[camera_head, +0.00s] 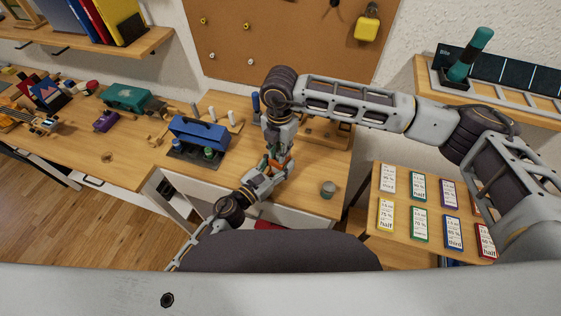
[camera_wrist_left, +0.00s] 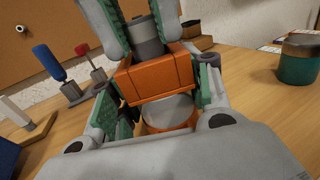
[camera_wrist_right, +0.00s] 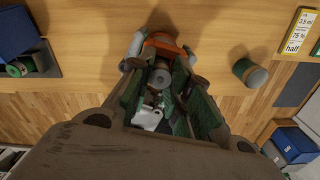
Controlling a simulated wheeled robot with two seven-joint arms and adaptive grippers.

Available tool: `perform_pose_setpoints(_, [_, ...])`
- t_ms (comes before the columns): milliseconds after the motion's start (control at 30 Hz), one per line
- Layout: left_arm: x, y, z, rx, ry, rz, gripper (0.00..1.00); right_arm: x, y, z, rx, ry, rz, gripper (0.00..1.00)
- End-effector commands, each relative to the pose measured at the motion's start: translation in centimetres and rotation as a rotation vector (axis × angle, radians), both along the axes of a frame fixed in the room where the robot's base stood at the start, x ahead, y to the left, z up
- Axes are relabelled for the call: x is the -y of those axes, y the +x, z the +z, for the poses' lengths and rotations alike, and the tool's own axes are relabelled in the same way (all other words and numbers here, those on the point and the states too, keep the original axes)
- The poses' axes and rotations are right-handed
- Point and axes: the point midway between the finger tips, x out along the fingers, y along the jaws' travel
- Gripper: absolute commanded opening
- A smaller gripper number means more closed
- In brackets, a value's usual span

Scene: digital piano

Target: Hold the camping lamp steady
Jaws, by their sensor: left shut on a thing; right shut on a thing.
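The camping lamp, an orange body with a grey cylindrical part, stands between my two grippers and is mostly hidden by them in the head view. In the left wrist view its orange body (camera_wrist_left: 158,74) shows, with the grey cylinder above it and a pale round face below. My left gripper (camera_wrist_left: 157,92) is shut on the orange body, a green-padded finger on each side. My right gripper (camera_wrist_right: 170,92) comes from above and is shut on the grey cylinder. The orange body also shows in the right wrist view (camera_wrist_right: 165,44), beyond the right fingers.
A teal jar with a grey lid (camera_head: 328,190) stands on the wooden desk, right of the lamp. A blue box (camera_head: 202,132) sits in a dark tray to the left. Upright tools in a stand (camera_wrist_left: 70,90) are close behind. Several cards lie on the right-hand table (camera_head: 373,219).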

Motion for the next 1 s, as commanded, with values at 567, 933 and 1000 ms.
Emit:
perform_pose_setpoints(567, [-0.09, -0.02, -0.23, -0.002, 0.004, 0.001, 0.18, 0.01, 0.03, 0.44, 0.0, 0.0, 0.0, 0.0])
perform_pose_setpoints(933, [-0.09, -0.02, -0.24, -0.002, 0.004, 0.001, 0.18, 0.0, 0.03, 0.88, 0.0, 0.0, 0.0, 0.0])
perform_pose_setpoints(1000, [-0.09, -0.02, -0.24, -0.002, 0.004, 0.001, 0.18, 0.0, 0.03, 0.96, 0.001, 0.001, 0.0, 0.0])
